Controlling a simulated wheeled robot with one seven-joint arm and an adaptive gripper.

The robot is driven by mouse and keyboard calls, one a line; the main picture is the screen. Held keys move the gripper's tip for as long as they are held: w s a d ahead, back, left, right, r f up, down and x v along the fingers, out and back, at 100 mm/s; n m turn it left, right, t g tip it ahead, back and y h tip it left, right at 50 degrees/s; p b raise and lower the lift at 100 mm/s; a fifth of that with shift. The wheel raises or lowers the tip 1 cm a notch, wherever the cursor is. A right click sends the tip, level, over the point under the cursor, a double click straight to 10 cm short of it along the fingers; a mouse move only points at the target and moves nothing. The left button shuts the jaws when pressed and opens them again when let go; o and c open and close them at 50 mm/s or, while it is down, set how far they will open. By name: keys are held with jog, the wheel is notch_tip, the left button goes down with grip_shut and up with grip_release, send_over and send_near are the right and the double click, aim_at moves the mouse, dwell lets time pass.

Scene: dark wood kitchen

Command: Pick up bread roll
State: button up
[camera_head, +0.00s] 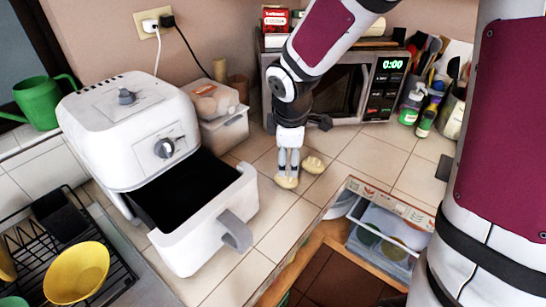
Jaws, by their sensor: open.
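One pale yellow bread roll (286,182) lies on the tiled counter directly below my gripper. A second, similar roll (314,165) lies just to the right and a little farther back. My gripper (288,172) points down with its two fingers spread. The fingertips are at the top of the first roll and overlap it in the picture. I cannot tell whether they touch it.
A white air fryer (135,120) with its drawer (212,248) pulled out stands left. A microwave (384,95) is behind my gripper. An open dishwasher or drawer with dishes (380,243) lies front right. Free tiles (370,155) lie right of the rolls.

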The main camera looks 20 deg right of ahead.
aim_at(287, 176)
jog(key=b+x, duration=0.3)
jog(key=x, duration=1)
jog(key=shift+w+f, duration=0.15)
jog(key=c, duration=1.2)
